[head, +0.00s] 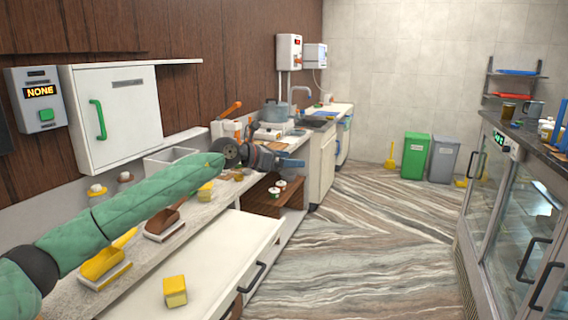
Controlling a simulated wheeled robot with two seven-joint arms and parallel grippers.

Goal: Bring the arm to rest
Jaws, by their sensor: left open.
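My left arm, in a green padded sleeve, reaches in from the lower left of the head view across the counter. My left gripper (293,160) is at its far end, above the counter's far part and near a wooden shelf unit. It is open, and I see nothing held in it. My right gripper is not in the picture.
An open white drawer (225,250) with a yellow block (175,291) juts out below the arm. A glass display case (520,220) stands right. The striped floor between is clear.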

